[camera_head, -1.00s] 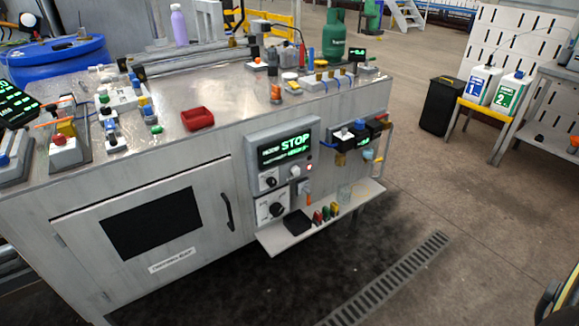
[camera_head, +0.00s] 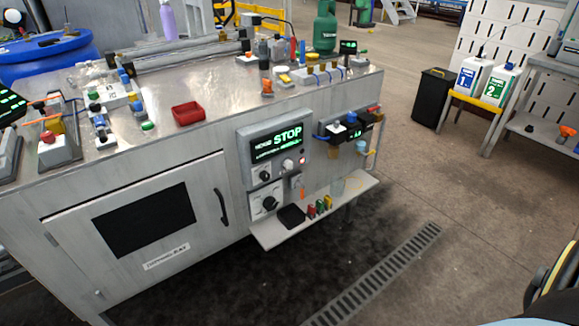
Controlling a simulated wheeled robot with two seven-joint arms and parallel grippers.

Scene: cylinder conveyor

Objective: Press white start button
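The control panel (camera_head: 273,160) is mounted on the front of the grey metal workbench. Its black display (camera_head: 277,143) reads STOP in green letters. Black knobs sit on white plates lower on the panel. Another white knob or button (camera_head: 337,130) is on the dark device right of the panel; labels are too small to read. Neither of my grippers is in view.
A narrow shelf (camera_head: 262,238) juts out below the panel. A red tray (camera_head: 187,113) and small parts crowd the bench top. A dark rounded object with a yellow stripe (camera_head: 548,282) shows at the lower right edge.

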